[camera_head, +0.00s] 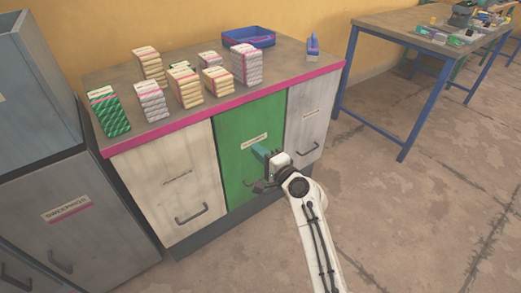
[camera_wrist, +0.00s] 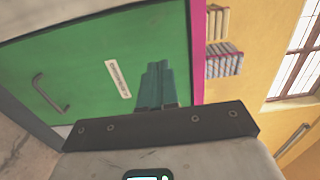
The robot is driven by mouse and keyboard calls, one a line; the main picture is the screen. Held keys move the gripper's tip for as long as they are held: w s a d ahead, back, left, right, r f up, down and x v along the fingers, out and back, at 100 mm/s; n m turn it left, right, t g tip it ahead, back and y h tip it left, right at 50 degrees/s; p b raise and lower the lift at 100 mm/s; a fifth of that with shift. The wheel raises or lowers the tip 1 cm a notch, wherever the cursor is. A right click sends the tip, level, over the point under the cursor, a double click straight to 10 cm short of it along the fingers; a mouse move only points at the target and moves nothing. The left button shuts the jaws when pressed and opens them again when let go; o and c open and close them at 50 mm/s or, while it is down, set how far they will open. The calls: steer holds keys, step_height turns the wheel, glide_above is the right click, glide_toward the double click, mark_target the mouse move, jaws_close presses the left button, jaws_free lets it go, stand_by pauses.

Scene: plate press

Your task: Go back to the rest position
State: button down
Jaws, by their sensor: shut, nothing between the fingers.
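My gripper (camera_head: 262,154) has teal fingers, and it is in front of the green cabinet front (camera_head: 237,130), near its label. In the wrist view the fingers (camera_wrist: 156,84) are together with nothing between them. The green front (camera_wrist: 90,50) fills the upper left of the wrist view, with its handle (camera_wrist: 45,95) at the left and a white label (camera_wrist: 118,79) beside the fingers. I cannot tell whether the fingertips touch the front. My white arm reaches in from the bottom of the head view.
Several striped packs (camera_head: 186,86), a blue tray (camera_head: 248,38) and a small blue item (camera_head: 313,45) stand on the pink-edged counter (camera_head: 120,72). Grey cabinets (camera_head: 90,235) stand at left. A blue-legged table (camera_head: 400,28) stands at upper right. Floor (camera_head: 420,210) at right is clear.

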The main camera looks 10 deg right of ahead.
steer(key=s+d+f+n+g+h, duration=0.1)
steer(key=s+d+f+n+g, duration=0.25)
steer(key=s+f, duration=0.4)
steer(key=s+d+f+n+g+h, duration=0.1)
steer(key=s+d+f+n+g, duration=0.3)
steer(key=s, duration=0.6)
steer(key=s+d+f+n+g+h, duration=0.25)
steer(key=s+d, duration=0.25)
steer(key=s, duration=0.6)
steer(key=s+d+f+n+g+h, duration=0.1)
steer(key=s+d+f+g+h, duration=0.15)
steer(key=s+d, duration=0.65)
steer(key=s+r+g+h, duration=0.2)
steer(key=s+r, duration=0.2)
steer(key=s, duration=0.8)
step_height(320, 180, up, 17)
steer(key=p, duration=1.8)
steer(key=shift+w+f+n, duration=0.2)
steer(key=shift+w+n, duration=0.1)
steer(key=shift+w, duration=0.15)
